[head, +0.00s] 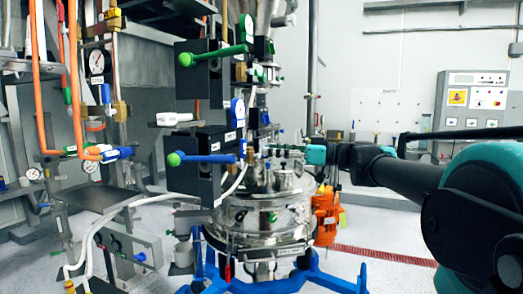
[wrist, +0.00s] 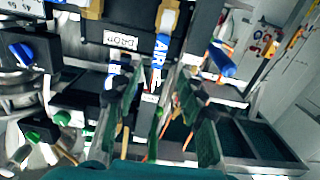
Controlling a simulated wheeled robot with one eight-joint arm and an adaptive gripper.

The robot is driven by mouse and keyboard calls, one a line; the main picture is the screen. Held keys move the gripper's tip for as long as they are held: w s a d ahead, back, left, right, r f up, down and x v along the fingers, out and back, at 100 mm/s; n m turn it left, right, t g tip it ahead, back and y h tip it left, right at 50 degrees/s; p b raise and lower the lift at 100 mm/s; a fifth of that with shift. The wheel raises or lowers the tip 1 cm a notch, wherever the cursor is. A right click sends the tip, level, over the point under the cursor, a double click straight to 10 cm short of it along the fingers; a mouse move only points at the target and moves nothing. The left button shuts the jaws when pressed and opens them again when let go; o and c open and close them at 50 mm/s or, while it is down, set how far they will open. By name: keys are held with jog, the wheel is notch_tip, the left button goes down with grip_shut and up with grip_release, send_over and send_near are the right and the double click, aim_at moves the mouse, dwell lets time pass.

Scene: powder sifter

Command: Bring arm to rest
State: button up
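My arm (head: 405,178) reaches in from the right edge of the head view, roughly level, black with teal joints. My gripper (head: 268,151) points left, in front of the steel sifter column and close to the black valve box with the green-tipped lever. In the wrist view my gripper (wrist: 158,100) has two dark green fingers set apart, with no object clearly held between them. Beyond the fingers is a dark panel (wrist: 125,52) with a white label, and blue "AIR" lettering. Whether the fingertips touch anything cannot be told.
The steel sifter (head: 258,222) stands on a blue frame (head: 325,280) below my gripper. The upper green lever (head: 222,53) and lower green-and-blue lever (head: 205,158) stick out left. An orange motor (head: 327,215) is behind. A control cabinet (head: 473,108) stands right; floor between is open.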

jog(key=shift+s+d, duration=0.25)
jog(key=shift+d, duration=0.45)
jog(key=s+d+f+m+g+h, duration=0.1)
jog(key=s+f+m+h, duration=0.15)
jog(key=f, duration=0.65)
jog(key=s+f+m+h, duration=0.2)
jog(key=f+h, duration=0.1)
jog(key=f, duration=0.6)
jog(key=s+d+f+m+g+h, duration=0.1)
jog(key=s+f+m+h, duration=0.1)
jog(key=f, duration=0.7)
jog(key=s+d+f+m+h, duration=0.4)
jog(key=d+f, duration=0.3)
jog(key=f, duration=0.3)
jog(key=s+d+f+m+h, duration=0.3)
jog(key=s+d+f+h, duration=0.2)
jog(key=f, duration=0.5)
jog(key=s+d, duration=0.2)
jog(key=shift+d+f+m, duration=0.35)
jog(key=shift+h, duration=0.25)
